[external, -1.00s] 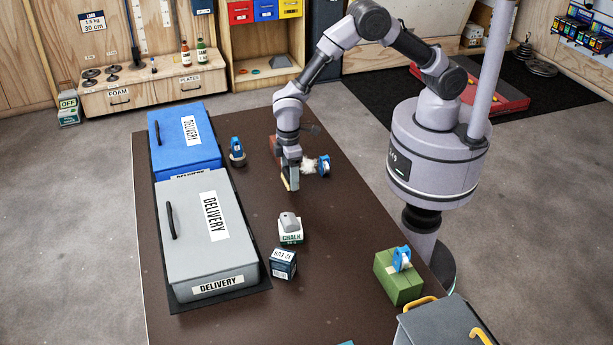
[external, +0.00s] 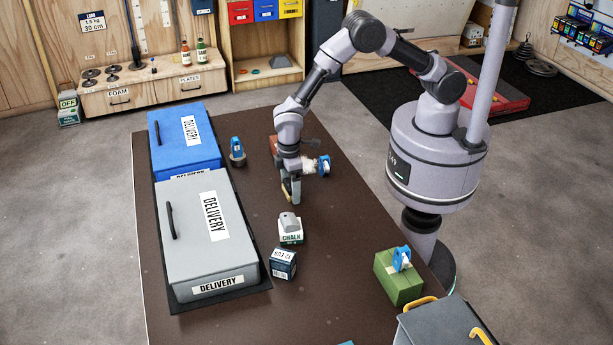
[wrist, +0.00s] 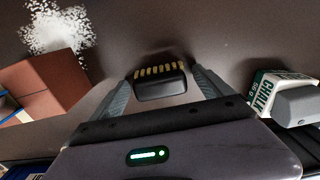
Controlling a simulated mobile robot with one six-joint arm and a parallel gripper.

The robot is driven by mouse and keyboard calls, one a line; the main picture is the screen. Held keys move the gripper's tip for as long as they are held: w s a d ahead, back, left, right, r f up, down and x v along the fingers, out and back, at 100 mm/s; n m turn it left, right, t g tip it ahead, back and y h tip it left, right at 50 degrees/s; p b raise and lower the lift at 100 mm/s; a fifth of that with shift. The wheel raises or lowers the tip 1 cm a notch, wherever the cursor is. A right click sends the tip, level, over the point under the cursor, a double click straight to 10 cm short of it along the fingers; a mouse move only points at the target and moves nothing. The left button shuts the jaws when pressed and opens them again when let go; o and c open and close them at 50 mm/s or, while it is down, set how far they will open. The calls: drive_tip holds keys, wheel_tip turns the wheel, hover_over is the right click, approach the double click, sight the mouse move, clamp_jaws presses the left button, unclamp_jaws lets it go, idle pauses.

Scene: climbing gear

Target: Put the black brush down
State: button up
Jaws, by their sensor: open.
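The black brush (wrist: 161,88), with yellow bristles along one edge, sits between the two fingers of my gripper (wrist: 160,75) in the wrist view. The fingers are spread, with a narrow gap on either side of the brush. The brush appears to rest on the dark brown table (external: 225,290), though its underside is hidden. In the external view my gripper (external: 291,193) points down at the tabletop, behind the chalk box (external: 291,238). Only a bit of yellow shows by the fingers there, and the rest of the brush is hard to make out.
The chalk box with a grey object (external: 289,222) on top stands close in front, beside a dark box (external: 283,264). White powder (wrist: 55,30) and a reddish-brown block (wrist: 45,85) lie nearby. Grey (external: 190,250) and blue (external: 180,150) delivery boxes line the left.

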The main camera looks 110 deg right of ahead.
drive_tip(key=s+a+r+m+t+p, duration=0.1)
drive_tip(key=s+r+p, duration=0.1)
drive_tip(key=r, duration=1)
drive_tip(key=s+r+p, duration=0.2)
drive_tip(key=r, duration=0.9)
drive_tip(key=s+a+r+m+t+y, duration=0.1)
drive_tip(key=s+a+r+m+t, duration=0.15)
drive_tip(key=s+r, duration=0.8)
drive_tip(key=s+a+r+t+y, duration=0.1)
drive_tip(key=s+a+r+t, duration=0.1)
drive_tip(key=s, duration=1.1)
drive_tip(key=shift+s+a+r+m, duration=0.15)
drive_tip(key=shift+a+r+m, duration=0.05)
drive_tip(key=shift+r+m, duration=0.25)
wheel_tip(320, 180, down, 6)
drive_tip(key=b, duration=0.6)
drive_tip(key=shift+r, duration=0.1)
